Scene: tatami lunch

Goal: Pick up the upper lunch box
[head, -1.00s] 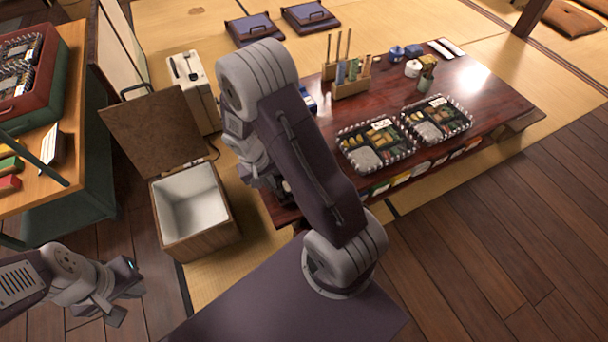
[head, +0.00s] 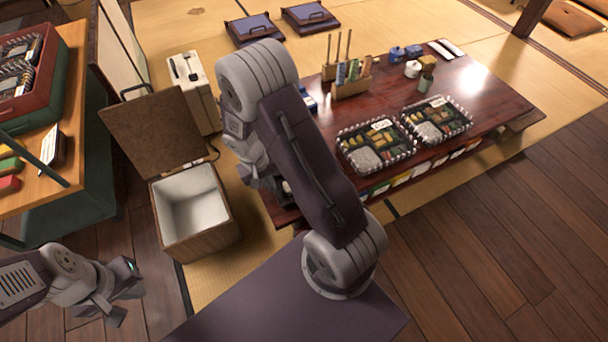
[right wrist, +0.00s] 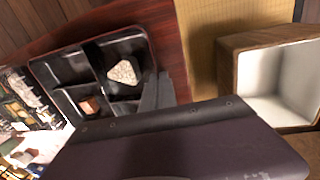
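Two filled lunch boxes with striped rims stand side by side on the low table, a nearer left one (head: 362,163) and a right one (head: 447,131) slightly higher in the picture. More filled lunch boxes (head: 17,72) sit in a red carrier at the far left. The right wrist view shows a black divided box (right wrist: 78,70) holding a white triangular piece and a small reddish piece. My right gripper's grey fingers (right wrist: 157,95) are beside that box; their gap is unclear, and my arm hides them in the head view. My left gripper (head: 122,296) is at lower left, away from the boxes.
The low table (head: 480,90) also carries a wooden holder (head: 350,86) with sticks, small jars and a cup. An open, empty white-lined box (head: 190,203) stands on the floor between the left counter (head: 75,165) and the table. Floor at lower right is clear.

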